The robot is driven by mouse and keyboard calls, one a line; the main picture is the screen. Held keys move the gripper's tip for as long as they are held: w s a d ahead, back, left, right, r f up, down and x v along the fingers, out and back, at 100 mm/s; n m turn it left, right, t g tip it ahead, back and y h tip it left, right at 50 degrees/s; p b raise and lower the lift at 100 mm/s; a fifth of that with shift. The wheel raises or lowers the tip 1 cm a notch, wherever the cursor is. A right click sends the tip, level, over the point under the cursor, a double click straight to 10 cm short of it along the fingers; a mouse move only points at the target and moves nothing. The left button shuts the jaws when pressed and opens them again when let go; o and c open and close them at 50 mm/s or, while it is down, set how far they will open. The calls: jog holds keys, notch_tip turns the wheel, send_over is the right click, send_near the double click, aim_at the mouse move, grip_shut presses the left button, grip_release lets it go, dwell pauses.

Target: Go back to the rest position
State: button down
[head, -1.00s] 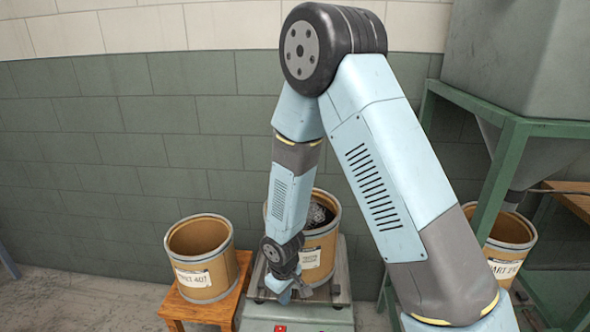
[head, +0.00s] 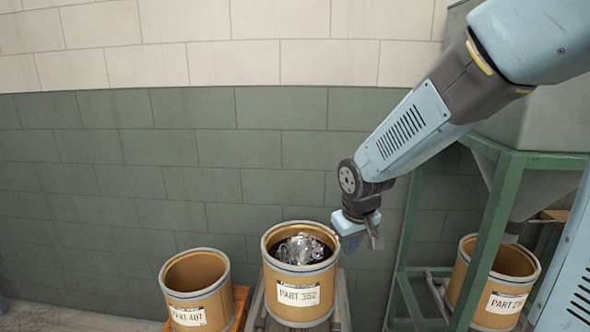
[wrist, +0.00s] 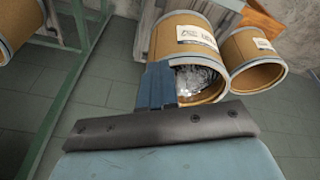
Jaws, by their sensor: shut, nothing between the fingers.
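My gripper (head: 374,240) is in the head view at the lower end of my arm. It hangs just right of the rim of the drum labelled PART 352 (head: 300,294) and is shut and empty. In the wrist view my gripper (wrist: 160,82) shows as blue fingers behind a dark bar. The fingers overlap the view of a drum with shiny metal parts (wrist: 193,80) inside. The fingertips are partly hard to make out in both views.
An open, empty-looking drum labelled PART 407 (head: 198,291) stands on an orange stool at left. A third drum (head: 492,283) stands right, beneath a grey hopper on a green frame (head: 492,235). The wall behind is bare.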

jog(key=s+d+r+m+t, duration=0.1)
jog(key=s+d+r+m, duration=0.1)
jog(key=s+d+r, duration=0.3)
jog(key=s+d+r+m+t, duration=0.1)
jog(key=s+d+r+m, duration=0.1)
jog(key=s+d+r, duration=0.4)
jog(key=s+r, duration=0.3)
jog(key=s, duration=0.1)
jog(key=shift+s+r+m, duration=0.25)
jog(key=shift+s+m, duration=0.05)
jog(key=shift+s, duration=0.05)
